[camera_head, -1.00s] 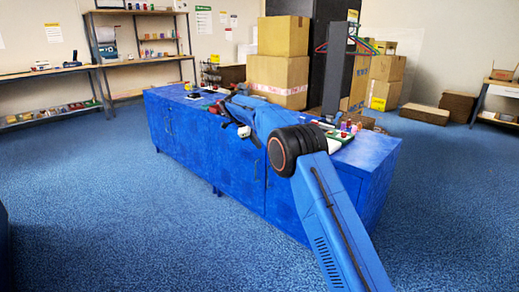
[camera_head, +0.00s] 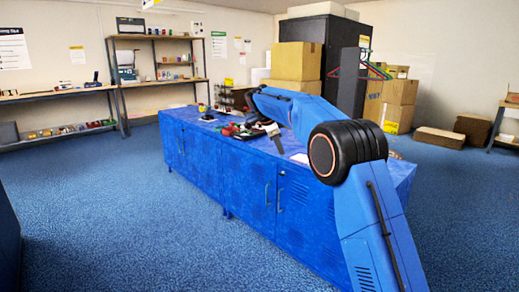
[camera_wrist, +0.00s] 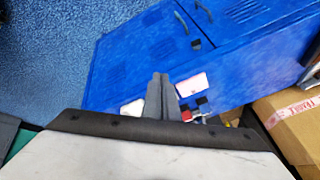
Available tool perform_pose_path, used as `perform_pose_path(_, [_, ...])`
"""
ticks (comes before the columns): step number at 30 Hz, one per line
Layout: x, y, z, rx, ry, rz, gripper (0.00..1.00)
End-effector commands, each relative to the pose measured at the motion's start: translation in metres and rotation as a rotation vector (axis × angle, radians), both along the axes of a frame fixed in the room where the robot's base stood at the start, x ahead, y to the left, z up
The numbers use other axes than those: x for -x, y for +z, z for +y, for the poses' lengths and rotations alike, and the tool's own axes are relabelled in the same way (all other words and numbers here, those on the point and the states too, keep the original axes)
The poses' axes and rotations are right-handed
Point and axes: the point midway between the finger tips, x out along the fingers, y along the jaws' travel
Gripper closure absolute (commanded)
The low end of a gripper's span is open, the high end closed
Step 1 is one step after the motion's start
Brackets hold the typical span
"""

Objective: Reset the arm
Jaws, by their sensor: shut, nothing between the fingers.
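My gripper (camera_wrist: 160,80) is shut and empty in the wrist view, its two grey fingers together. They show in front of the blue cabinet (camera_wrist: 130,60) and small items on its top. In the head view the blue cabinet (camera_head: 245,185) stands in the middle of the room. My blue arm bends at a black elbow joint, and its forearm reaches over the cabinet top.
Small items (camera_head: 232,130) lie on the cabinet top. Stacked cartons (camera_head: 297,62) and a dark tall cabinet (camera_head: 338,40) stand behind it. A carton (camera_wrist: 295,118) shows at right in the wrist view. Shelves (camera_head: 160,80) line the left wall. Blue carpet (camera_head: 90,200) is clear at left.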

Motion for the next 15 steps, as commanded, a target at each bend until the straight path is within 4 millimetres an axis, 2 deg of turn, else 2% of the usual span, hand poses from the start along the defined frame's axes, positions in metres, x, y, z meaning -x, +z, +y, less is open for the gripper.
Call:
perform_pose_path(1, [0.013,0.011,-0.011,0.0,0.028,0.01,1.0])
perform_pose_path(6, [0.055,0.036,-0.041,0.003,0.146,0.053,1.0])
perform_pose_path(15, [0.14,0.064,-0.089,0.01,0.352,0.115,1.0])
